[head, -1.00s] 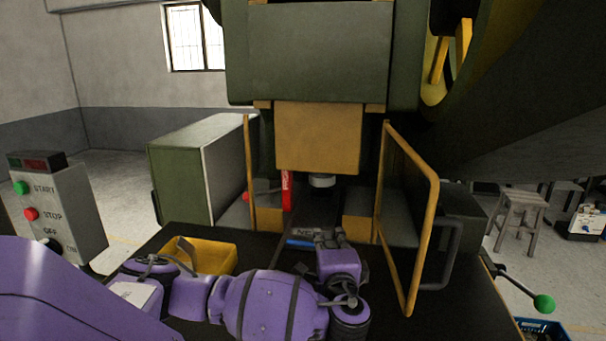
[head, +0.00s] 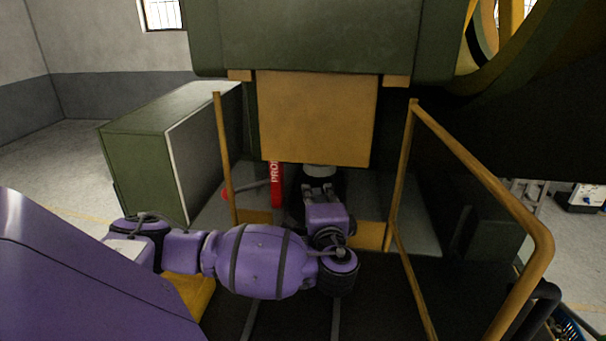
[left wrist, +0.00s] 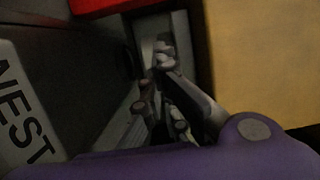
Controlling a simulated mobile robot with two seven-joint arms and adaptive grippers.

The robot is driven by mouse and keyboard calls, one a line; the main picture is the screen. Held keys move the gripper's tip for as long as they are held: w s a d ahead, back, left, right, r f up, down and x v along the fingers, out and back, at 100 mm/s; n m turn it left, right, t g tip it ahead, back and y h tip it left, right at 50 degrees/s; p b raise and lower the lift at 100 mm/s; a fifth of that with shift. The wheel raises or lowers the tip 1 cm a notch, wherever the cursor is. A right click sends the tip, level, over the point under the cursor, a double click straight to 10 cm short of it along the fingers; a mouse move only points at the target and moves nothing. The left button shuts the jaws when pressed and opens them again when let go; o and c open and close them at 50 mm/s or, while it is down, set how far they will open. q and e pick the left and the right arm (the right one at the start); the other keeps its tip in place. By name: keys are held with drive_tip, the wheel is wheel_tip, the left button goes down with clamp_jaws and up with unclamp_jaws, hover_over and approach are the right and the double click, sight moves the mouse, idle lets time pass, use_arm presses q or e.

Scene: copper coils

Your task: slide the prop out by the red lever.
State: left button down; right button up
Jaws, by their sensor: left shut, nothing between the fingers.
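The prop (head: 276,187) is an upright red bar with white lettering, under the press at the left of the opening. Its lever is a thin rod running left to a red knob (head: 226,195), partly behind the yellow guard post. My left gripper (head: 319,188) is shut and empty, reaching under the press to the right of the prop, apart from it. In the left wrist view the shut fingers (left wrist: 163,55) point into a dark gap. A red part (left wrist: 110,5) crosses the top edge there. My right gripper is out of view.
A tan press block (head: 315,118) hangs above my gripper. Yellow guard frames stand left (head: 226,155) and right (head: 480,180). A plate lettered NEST (left wrist: 25,120) lies left of the fingers, a yellow block (left wrist: 265,60) right. A yellow tray (head: 195,292) is partly behind my arm.

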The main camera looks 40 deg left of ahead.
use_arm(q)
drive_tip(key=b+x, duration=0.1)
drive_tip(key=x, duration=0.2)
drive_tip(key=b+x, duration=0.1)
drive_tip(key=x, duration=0.2)
drive_tip(key=f+x, duration=0.1)
drive_tip(key=x, duration=0.2)
drive_tip(key=shift+w+a+b, duration=0.1)
drive_tip(key=shift+a+b, duration=0.05)
drive_tip(key=shift+b, duration=0.25)
drive_tip(key=a, duration=0.1)
drive_tip(key=s+a, duration=0.1)
drive_tip(key=s+a+r, duration=0.1)
drive_tip(key=shift+a, duration=0.25)
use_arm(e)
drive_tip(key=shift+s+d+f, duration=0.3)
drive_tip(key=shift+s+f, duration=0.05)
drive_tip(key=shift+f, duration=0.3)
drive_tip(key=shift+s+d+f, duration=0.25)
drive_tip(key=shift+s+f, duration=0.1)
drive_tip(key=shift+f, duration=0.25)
